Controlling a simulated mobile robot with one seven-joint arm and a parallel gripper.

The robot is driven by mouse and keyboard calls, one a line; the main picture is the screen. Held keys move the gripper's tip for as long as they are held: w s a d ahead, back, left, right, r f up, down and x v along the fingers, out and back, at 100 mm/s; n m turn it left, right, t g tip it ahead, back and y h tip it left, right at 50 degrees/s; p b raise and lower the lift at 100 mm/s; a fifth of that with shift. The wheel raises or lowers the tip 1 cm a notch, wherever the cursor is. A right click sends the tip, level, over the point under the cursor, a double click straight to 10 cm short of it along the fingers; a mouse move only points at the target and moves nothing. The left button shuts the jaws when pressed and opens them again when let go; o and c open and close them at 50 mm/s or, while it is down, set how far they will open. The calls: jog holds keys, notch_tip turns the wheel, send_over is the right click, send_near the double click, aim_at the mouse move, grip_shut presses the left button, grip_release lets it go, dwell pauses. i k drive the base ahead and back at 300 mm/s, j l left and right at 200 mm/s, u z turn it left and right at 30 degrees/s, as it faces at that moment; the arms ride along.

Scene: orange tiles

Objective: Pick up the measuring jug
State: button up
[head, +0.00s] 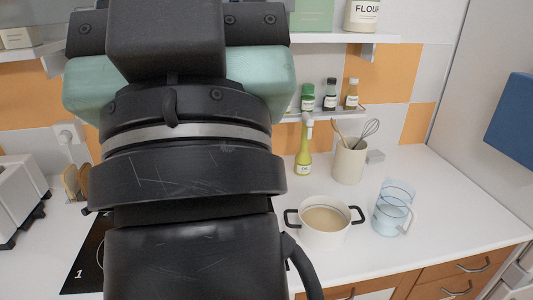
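The measuring jug (389,217) looks clear and pale blue, with a handle on its right side. It stands on the white counter (455,212) near the front edge, right of a white pot. A second clear bluish rim shows at its top back; I cannot tell whether it is part of the jug or another vessel behind. My arm fills the left and middle of the head view. My gripper is not visible in it.
A white pot (325,236) with black handles and beige contents is close to the jug's left. Behind are a utensil crock (349,161) with a whisk and a yellow-green oil bottle (304,152). A shelf (345,37) hangs above. Counter right of the jug is clear.

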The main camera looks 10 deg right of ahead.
aim_at(394, 202)
jog(key=i+l+z, duration=0.65)
jog(key=i, duration=0.3)
